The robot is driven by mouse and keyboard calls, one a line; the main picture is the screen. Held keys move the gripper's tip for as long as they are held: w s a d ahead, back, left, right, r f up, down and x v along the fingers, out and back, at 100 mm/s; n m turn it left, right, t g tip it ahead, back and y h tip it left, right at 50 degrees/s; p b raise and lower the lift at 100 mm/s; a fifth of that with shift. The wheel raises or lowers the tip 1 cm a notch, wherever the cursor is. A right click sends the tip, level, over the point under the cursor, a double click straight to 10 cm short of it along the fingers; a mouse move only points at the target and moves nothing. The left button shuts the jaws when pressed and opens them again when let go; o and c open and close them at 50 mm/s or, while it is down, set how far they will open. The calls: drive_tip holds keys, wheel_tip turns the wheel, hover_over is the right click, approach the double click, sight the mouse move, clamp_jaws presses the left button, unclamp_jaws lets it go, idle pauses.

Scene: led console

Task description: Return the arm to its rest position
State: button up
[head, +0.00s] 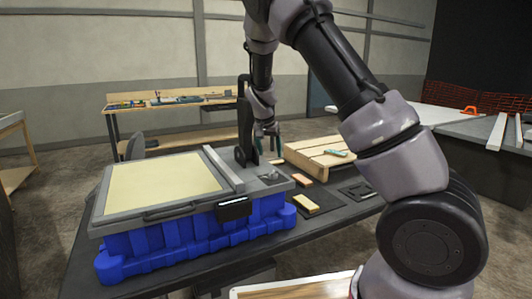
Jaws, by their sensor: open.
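My arm arches from the lower right of the head view up past the top edge and down again to the middle. My gripper (270,143) hangs fingers down at the back right of the console (160,210), near a black upright part (246,125). It is open, small in the picture and partly hidden by that part; I see nothing held in it. I cannot tell whether it touches the console. The console has a grey top, a cream panel (165,184) and a blue ribbed base (200,235).
The console stands on a dark table (325,215). Right of it lie a yellow block (306,204), a pinkish block (301,180) and a wooden pallet (318,156). A workbench (180,102) stands behind. A grey table (470,128) with planks is at right.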

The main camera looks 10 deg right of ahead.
drive_tip(key=s+d+r+t+y, duration=0.1)
drive_tip(key=s+d+r+y, duration=0.15)
drive_tip(key=s+r, duration=0.6)
drive_tip(key=s+d+r+y, duration=0.2)
drive_tip(key=s+d+r, duration=0.2)
drive_tip(key=s+r, duration=0.5)
drive_tip(key=s+d+r+t, duration=0.1)
drive_tip(key=s+r, duration=0.2)
drive_tip(key=s, duration=0.6)
drive_tip(key=s+r+n+t, duration=0.1)
drive_tip(key=s+r, duration=0.2)
drive_tip(key=s, duration=0.6)
drive_tip(key=shift+s+d, duration=0.35)
